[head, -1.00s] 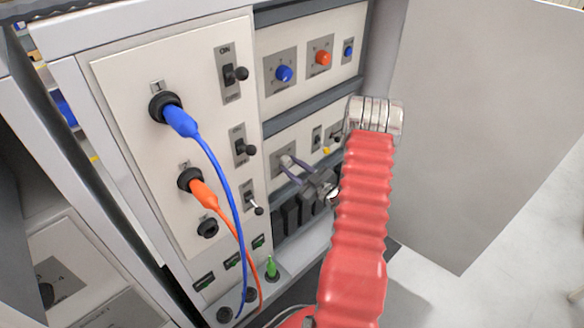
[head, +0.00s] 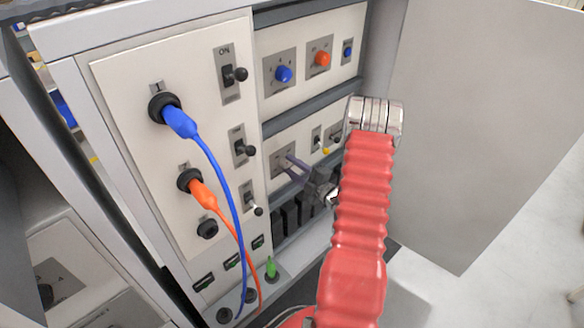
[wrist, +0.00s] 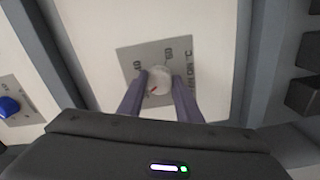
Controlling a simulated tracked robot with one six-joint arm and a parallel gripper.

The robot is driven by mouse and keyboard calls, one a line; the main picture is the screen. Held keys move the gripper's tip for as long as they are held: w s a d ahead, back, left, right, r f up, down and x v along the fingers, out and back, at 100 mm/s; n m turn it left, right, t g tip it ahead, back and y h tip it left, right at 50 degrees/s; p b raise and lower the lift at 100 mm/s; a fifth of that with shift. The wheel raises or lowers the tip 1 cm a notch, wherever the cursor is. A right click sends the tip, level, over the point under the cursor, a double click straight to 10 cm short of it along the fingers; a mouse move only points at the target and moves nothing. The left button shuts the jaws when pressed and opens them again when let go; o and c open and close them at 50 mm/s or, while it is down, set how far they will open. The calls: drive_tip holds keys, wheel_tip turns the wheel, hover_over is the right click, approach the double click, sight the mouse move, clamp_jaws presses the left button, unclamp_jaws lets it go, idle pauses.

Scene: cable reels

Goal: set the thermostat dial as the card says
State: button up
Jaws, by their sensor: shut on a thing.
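The thermostat dial (wrist: 159,77) is a small pale round knob with a red mark, on a grey plate (wrist: 128,60) lettered 40, 60 and °C. The red mark shows at the dial's lower left in the wrist view; its exact reading is hard to tell. My gripper (wrist: 159,86) has its two purple fingers shut on the dial, one on each side. In the head view my gripper (head: 291,164) meets the lower panel, and the dial is hidden there behind the fingers. I cannot make out a card in either view.
Above are a blue knob (head: 284,74) and an orange knob (head: 322,58). Toggle switches (head: 317,138) sit right of the dial's plate. Blue (head: 217,165) and orange (head: 227,222) cables hang at the left. A grey door panel (head: 470,120) stands at the right.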

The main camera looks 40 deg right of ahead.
drive_tip(key=shift+a+n, duration=0.1)
drive_tip(key=shift+n, duration=0.7)
drive_tip(key=shift+f, duration=0.1)
drive_tip(key=o, duration=1)
drive_tip(key=shift+o, duration=0.2)
drive_tip(key=s, duration=1.3)
drive_tip(key=shift+s+d, duration=0.25)
drive_tip(key=shift+s, duration=0.1)
